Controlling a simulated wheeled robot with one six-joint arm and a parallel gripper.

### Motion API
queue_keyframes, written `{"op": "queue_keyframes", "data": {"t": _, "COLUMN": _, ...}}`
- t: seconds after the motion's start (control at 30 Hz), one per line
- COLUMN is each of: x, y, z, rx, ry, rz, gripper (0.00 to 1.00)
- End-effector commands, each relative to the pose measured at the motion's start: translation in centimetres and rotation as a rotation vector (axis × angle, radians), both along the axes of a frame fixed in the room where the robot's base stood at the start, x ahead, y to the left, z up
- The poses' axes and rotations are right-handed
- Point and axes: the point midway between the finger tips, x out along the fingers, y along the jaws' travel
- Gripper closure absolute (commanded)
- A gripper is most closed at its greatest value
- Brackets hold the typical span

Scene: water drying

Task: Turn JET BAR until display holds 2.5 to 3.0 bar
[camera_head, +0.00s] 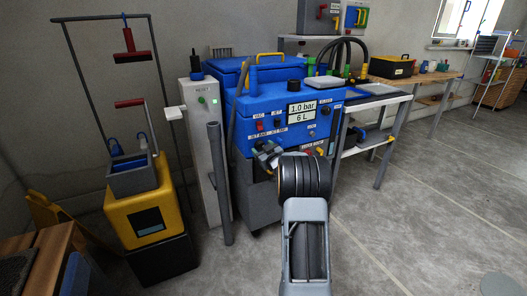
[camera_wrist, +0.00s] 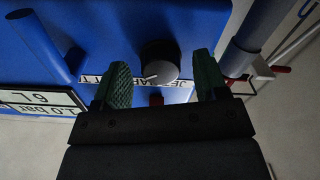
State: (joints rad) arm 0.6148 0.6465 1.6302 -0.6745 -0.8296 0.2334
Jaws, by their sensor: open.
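The blue machine's display (camera_head: 302,112) reads 1.0 bar and 6 L. It also shows upside down at the left of the wrist view (camera_wrist: 40,109). A round black knob (camera_wrist: 159,60) with a white pointer line sits on the blue panel beside a partly hidden label that appears to read JET BAR. My gripper (camera_wrist: 163,78) is open, with green pads on either side of the knob and visible gaps to it. Whether the knob is fully between the pads is unclear. In the head view my gripper (camera_head: 266,156) is at the panel's lower left and hides the knob.
The blue panel (camera_head: 272,108) carries other small knobs and switches. A grey post (camera_head: 219,180) stands left of the machine, near a white cabinet (camera_head: 204,150) and a yellow bucket (camera_head: 143,215). A workbench (camera_head: 375,101) is at right. Open floor lies front right.

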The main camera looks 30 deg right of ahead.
Motion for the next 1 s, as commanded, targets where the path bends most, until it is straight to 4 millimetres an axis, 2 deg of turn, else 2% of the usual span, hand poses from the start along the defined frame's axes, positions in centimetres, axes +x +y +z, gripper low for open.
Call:
{"op": "queue_keyframes", "data": {"t": 0.23, "x": 0.05, "y": 0.0, "z": -0.01, "rx": 0.0, "ry": 0.0, "rz": 0.0, "gripper": 0.33}}
{"op": "queue_keyframes", "data": {"t": 0.77, "x": 0.02, "y": -0.01, "z": -0.02, "rx": 0.0, "ry": 0.0, "rz": 0.0, "gripper": 0.83}}
{"op": "queue_keyframes", "data": {"t": 1.0, "x": 0.02, "y": 0.0, "z": 0.09, "rx": 0.029, "ry": -0.003, "rz": 0.0, "gripper": 0.83}}
